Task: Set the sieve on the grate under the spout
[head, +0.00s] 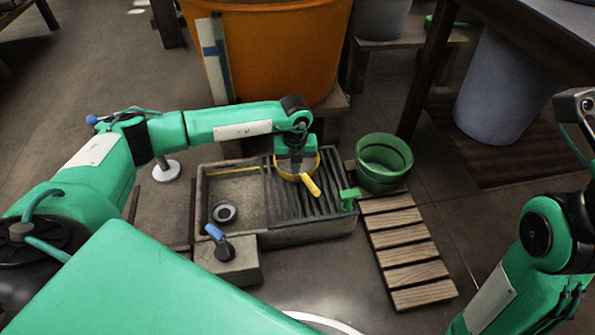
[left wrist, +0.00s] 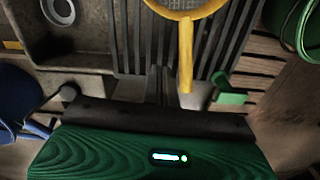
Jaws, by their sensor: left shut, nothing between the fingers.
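The yellow sieve (head: 311,186) rests on the dark slatted grate (head: 282,208) on the right side of a stone basin, its handle pointing down and to the right. In the left wrist view the sieve's ring is cut off at the top and its handle (left wrist: 186,60) lies over the grate (left wrist: 126,40). My left gripper (head: 295,168) is over the sieve in the head view and hides part of its ring. In the left wrist view the fingers (left wrist: 160,88) are shut and empty, beside the handle. I cannot make out the spout. My right gripper is out of view.
A green bucket (head: 384,165) stands right of the basin on wooden slats (head: 405,254). A small green piece (head: 348,198) is at the grate's right edge. A blue-handled part (head: 216,233) is at the front block. A large orange tub (head: 285,55) stands behind.

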